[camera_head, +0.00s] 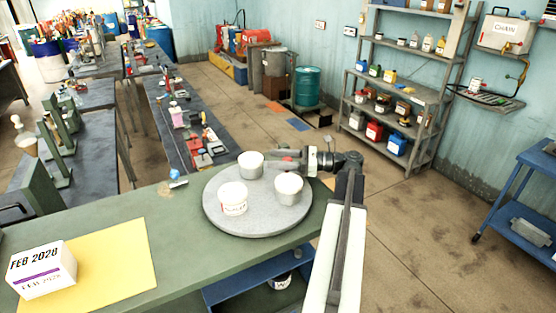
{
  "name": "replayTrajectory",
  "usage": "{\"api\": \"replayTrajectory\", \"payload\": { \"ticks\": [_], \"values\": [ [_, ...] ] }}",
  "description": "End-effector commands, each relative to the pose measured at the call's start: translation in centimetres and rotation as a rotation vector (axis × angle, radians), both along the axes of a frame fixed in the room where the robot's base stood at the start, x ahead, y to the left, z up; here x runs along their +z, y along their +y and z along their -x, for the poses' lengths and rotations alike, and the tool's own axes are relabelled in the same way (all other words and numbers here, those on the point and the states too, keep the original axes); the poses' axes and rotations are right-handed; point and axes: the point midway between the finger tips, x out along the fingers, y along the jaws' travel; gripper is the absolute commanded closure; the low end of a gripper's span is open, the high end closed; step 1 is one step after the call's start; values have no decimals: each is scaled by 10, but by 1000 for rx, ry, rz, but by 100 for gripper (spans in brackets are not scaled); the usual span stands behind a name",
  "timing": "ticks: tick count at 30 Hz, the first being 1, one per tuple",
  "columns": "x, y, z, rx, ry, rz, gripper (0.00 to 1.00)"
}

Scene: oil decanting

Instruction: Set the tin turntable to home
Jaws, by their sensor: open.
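The tin turntable (264,222) is a round grey disc on the green bench top, near its right end. Three light tins stand upright on it: one at the back (250,165), one at the front left (233,198) with red lettering too small to read, and one at the right (289,189). My gripper (284,160) reaches in from the right over the disc's back edge, between the back tin and the right tin. It is open and holds nothing; I cannot tell whether it touches a tin or the disc. No home mark can be made out on the disc.
A yellow sheet (125,255) with a white FEB 2028 block (42,270) lies at the bench's left. A small blue-and-clear object (176,180) lies left of the disc. Shelves (400,125) and a blue cart (520,205) stand at the right, with open floor between.

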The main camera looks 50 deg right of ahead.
Motion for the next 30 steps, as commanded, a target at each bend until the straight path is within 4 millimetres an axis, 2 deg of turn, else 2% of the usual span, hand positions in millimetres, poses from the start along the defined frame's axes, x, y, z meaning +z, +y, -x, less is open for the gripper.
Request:
{"api": "replayTrajectory", "payload": {
  "ticks": [3,4,9,30],
  "values": [
    [0,0,0,-1,0,0,49],
    [0,-1,0,-1,0,0,54],
    [0,-1,1,-1,0,0,100],
    [0,-2,2,-4,0,0,100]
  ]
}}
